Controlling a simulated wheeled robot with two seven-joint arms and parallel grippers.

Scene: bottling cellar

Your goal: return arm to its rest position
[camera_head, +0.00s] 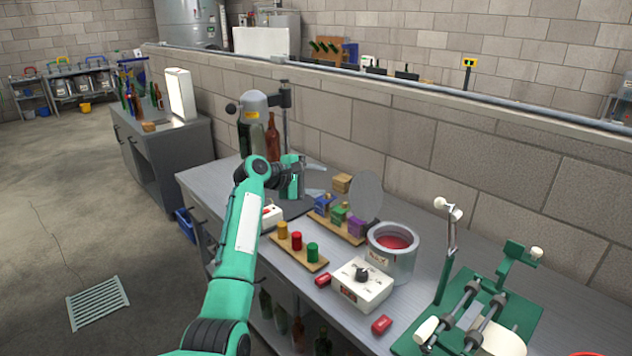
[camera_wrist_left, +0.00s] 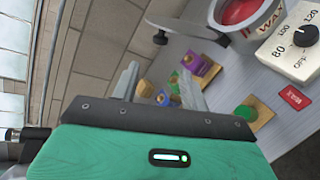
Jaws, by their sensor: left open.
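My left arm, green and white, reaches up from the bottom of the head view and bends right over the bench. Its left gripper (camera_head: 318,180) is open, with nothing visible between the fingers. It is near the bottle stand, to the upper left of the board with the blue, green and purple blocks (camera_head: 338,214). In the left wrist view the two grey fingers (camera_wrist_left: 160,88) stand apart, with the blocks seen beyond and between them. My right gripper is in neither view.
The grey bench (camera_head: 425,215) runs along a block wall. Near the arm stand a board with coloured cylinders (camera_head: 298,262), a red wax pot (camera_head: 392,262), a white dial box (camera_head: 360,290) and a green rod-and-lever machine (camera_head: 470,315). Dark and brown bottles (camera_head: 272,138) stand behind the gripper.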

